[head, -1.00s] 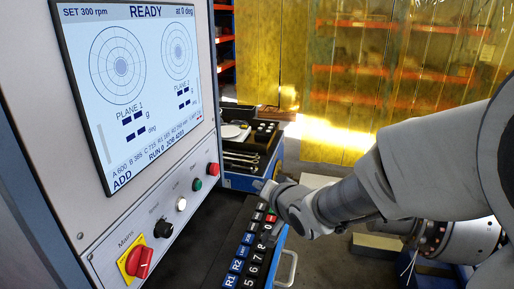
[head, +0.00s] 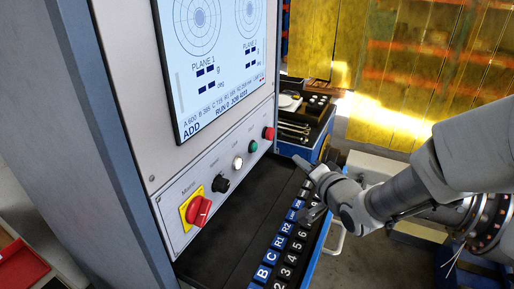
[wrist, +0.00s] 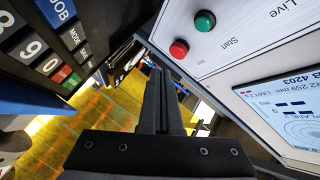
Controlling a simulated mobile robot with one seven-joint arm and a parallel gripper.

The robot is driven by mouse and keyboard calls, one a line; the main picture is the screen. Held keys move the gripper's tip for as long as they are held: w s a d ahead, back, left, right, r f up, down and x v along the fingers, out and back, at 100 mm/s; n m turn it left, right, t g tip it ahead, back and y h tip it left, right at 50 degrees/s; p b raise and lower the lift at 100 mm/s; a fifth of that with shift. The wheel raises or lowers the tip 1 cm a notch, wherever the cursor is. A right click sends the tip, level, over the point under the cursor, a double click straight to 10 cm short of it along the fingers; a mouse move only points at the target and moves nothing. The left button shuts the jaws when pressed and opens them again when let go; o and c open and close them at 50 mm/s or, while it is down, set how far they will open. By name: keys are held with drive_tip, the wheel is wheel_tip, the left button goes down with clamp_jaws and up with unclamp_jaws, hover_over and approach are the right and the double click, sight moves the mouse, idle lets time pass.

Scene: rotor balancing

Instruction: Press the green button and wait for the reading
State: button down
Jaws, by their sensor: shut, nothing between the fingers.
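The green button (head: 253,146) sits on the sloped panel under the screen, between a white button (head: 238,161) and a red one (head: 268,133). It also shows in the wrist view (wrist: 205,21), labelled Start. My gripper (wrist: 157,74) is shut and empty; its dark fingers point toward the upper middle of that view, left of and apart from the green button.
A keypad (head: 283,242) with several labelled keys lies below and right of the panel. A red rotary switch (head: 199,210) and a black knob (head: 220,184) sit further left on the panel. A tool tray (head: 297,128) stands behind. Yellow curtains hang at the back.

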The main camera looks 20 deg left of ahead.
sight(254, 147)
drive_tip(key=shift+a, duration=0.1)
drive_tip(key=a+b, duration=0.2)
drive_tip(key=a, duration=0.6)
drive_tip(key=shift+w+a, duration=0.3)
idle(1.8)
drive_tip(key=shift+a+b, duration=0.4)
drive_tip(key=shift+b, duration=0.05)
